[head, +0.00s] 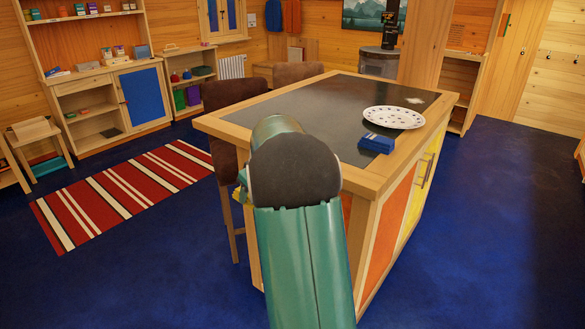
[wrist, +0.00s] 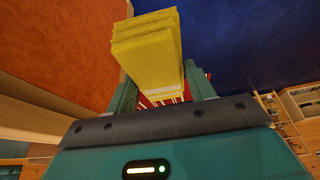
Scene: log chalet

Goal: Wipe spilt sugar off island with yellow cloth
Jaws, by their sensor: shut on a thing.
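The yellow cloth (wrist: 147,48), folded in several layers, sits between the two fingers of my gripper (wrist: 161,88) in the wrist view. My gripper is shut on it. In the head view my own arm hides most of the gripper; a small yellow bit of the cloth (head: 240,195) shows left of the arm, beside the island's near left side and below its top. The island (head: 290,101) has a dark top with a pale wood border. A small white patch, seemingly the spilt sugar (head: 415,100), lies on its far right part, behind the plate.
A white spotted plate (head: 394,118) and a blue folded thing (head: 376,143) stand on the island's right side. Brown chairs (head: 232,94) line its left side. A red striped rug (head: 130,192) lies to the left. Blue floor (head: 480,220) is clear on the right.

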